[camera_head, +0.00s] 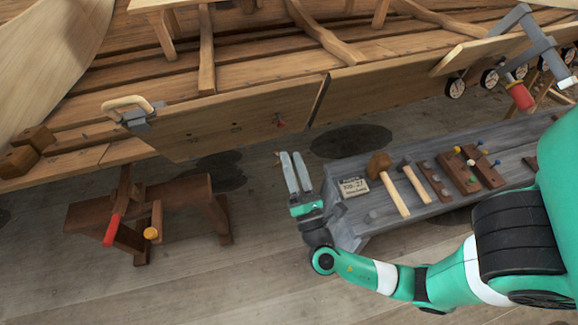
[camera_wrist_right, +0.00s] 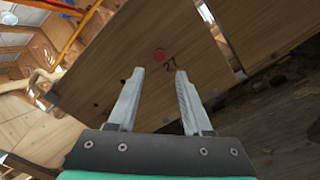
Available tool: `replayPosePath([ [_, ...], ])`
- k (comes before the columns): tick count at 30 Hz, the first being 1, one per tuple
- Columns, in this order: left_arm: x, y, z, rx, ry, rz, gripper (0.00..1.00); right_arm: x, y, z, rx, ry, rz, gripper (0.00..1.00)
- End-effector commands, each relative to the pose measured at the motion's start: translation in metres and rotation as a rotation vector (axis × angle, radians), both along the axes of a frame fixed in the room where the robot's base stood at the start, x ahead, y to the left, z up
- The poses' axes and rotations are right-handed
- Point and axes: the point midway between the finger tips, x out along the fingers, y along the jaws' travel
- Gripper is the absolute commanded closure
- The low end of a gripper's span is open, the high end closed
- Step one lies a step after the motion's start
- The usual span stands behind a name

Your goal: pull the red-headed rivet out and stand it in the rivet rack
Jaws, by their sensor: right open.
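The red-headed rivet (camera_head: 279,124) sits in the hull plank (camera_head: 230,121), near the plank's right end. In the right wrist view its round red head (camera_wrist_right: 159,55) shows beside the mark "27", just beyond and between my fingertips. My right gripper (camera_head: 291,155) is open and empty, its fingers pointing up at the plank below the rivet; it also shows in the right wrist view (camera_wrist_right: 160,72). A dark wooden block with coloured-headed pins (camera_head: 459,182) on the grey bench looks like the rivet rack. My left gripper is out of view.
The grey bench (camera_head: 375,212) also carries a label card (camera_head: 353,187), a mallet (camera_head: 380,166) and a hammer (camera_head: 416,181). Clamps grip the planks at left (camera_head: 137,116) and upper right. A wooden trestle (camera_head: 190,195) stands at lower left. Floor between trestle and bench is clear.

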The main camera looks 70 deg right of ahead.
Motion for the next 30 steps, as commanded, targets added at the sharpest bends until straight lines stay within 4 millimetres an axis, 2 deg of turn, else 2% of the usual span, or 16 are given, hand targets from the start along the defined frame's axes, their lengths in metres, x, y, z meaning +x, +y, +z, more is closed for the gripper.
replayPosePath([
  [7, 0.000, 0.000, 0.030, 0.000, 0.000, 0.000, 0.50, 0.007, -0.008, 0.013, -0.003, -0.002, -0.007, 0.50],
  [16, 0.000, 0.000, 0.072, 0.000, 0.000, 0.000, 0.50, 0.018, -0.023, 0.020, 0.001, 0.001, -0.002, 0.50],
  [18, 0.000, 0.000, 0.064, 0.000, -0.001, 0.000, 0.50, 0.024, -0.031, 0.016, 0.001, -0.005, -0.004, 0.50],
  [24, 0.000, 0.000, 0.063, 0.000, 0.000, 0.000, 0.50, 0.040, -0.052, 0.025, 0.000, -0.005, -0.003, 0.50],
  [30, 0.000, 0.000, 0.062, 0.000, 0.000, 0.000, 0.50, 0.050, -0.064, 0.030, 0.001, -0.004, -0.002, 0.50],
])
